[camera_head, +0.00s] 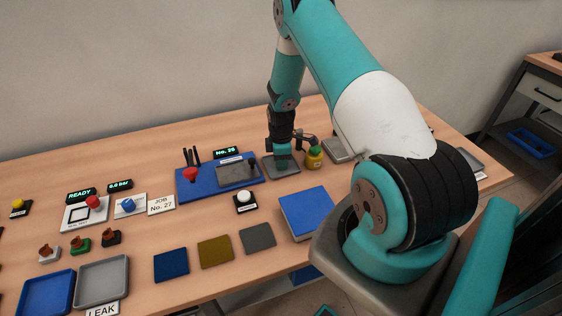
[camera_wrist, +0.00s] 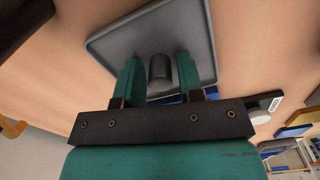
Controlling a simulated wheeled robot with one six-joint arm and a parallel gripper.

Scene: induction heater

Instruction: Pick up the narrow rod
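My gripper (camera_head: 282,160) reaches down over a small grey tray (camera_head: 291,173) at the back middle of the table. In the wrist view, my gripper (camera_wrist: 158,72) has its two teal fingers apart. A short dark grey rod (camera_wrist: 160,70) is between them, with a small gap on each side, over the grey tray (camera_wrist: 205,35). The rod is hidden in the head view, and I cannot tell whether it is the narrow one. Several thin black rods (camera_head: 190,157) stand upright at the back left of a blue board (camera_head: 218,192).
A yellow-green jar (camera_head: 314,158) stands close to the right of my gripper. A display reading "No. 26" (camera_head: 227,152) is behind the blue board. A white button (camera_head: 245,201) and a blue block (camera_head: 307,212) are in front. Coloured mats and trays fill the front left.

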